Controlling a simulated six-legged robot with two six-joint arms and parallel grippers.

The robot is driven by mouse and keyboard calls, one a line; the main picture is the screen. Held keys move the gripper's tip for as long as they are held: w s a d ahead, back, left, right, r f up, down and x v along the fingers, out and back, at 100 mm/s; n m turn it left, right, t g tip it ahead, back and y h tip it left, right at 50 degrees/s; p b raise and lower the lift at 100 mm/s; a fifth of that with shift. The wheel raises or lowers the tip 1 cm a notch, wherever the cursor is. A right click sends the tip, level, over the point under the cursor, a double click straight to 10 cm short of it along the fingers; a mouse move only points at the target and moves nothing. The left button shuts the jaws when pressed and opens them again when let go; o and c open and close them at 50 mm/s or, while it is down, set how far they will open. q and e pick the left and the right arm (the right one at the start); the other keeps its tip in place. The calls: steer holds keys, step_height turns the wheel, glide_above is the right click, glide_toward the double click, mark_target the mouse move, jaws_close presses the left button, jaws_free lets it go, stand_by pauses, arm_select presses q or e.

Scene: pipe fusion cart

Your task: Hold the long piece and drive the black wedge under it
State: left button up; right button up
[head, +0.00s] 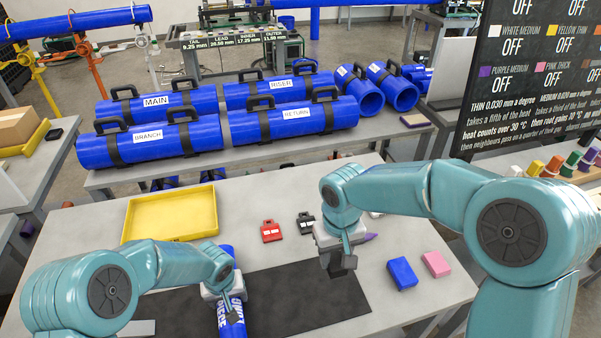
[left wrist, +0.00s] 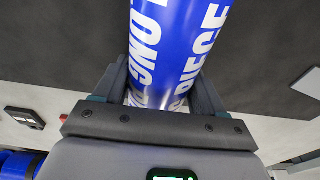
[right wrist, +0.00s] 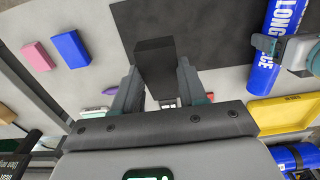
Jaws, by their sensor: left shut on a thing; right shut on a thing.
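The long piece (head: 233,322) is a blue pipe with white lettering on the dark mat. In the left wrist view, the long piece (left wrist: 178,40) lies between the fingers of my left gripper (head: 228,296), which is shut on it. The black wedge (right wrist: 154,62) is a dark block between the fingertips of my right gripper (head: 342,258), which is shut on it. The right gripper is to the right of the long piece, near the mat's right end, with the wedge apart from the pipe. In the right wrist view, the long piece (right wrist: 283,35) shows at the right. My left arm hides part of the pipe.
The dark mat (head: 310,295) lies on the grey table. A yellow tray (head: 170,213) stands behind my left arm. A red tagged block (head: 271,231), a blue block (head: 402,273) and a pink block (head: 437,263) lie around. Labelled blue pipes (head: 150,146) are on the table behind.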

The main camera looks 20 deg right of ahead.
arm_select(q)
steer(key=shift+s+f, duration=0.15)
arm_select(e)
steer(key=n, duration=0.1)
steer(key=w+n, duration=0.1)
steer(key=n, duration=0.1)
steer(key=shift+a+f, duration=0.1)
steer(key=shift+a, duration=0.05)
steer(key=shift+w+a+f+n, duration=0.1)
steer(key=shift+f+n, duration=0.05)
steer(key=shift+n, duration=0.45)
steer(key=shift+w+a+f+n, duration=0.1)
steer(key=shift+n, duration=0.5)
steer(key=a+f+n, duration=0.5)
steer(key=n, duration=0.8)
glide_toward(264, 324)
steer(key=d, duration=0.4)
steer(key=shift+d, duration=0.1)
steer(key=shift+f, duration=0.1)
arm_select(q)
steer(key=shift+f, duration=0.1)
arm_select(e)
steer(key=shift+f, duration=2.7)
arm_select(q)
steer(key=shift+s, duration=0.1)
arm_select(e)
steer(key=shift+f, duration=0.25)
steer(key=shift+a, duration=2.1)
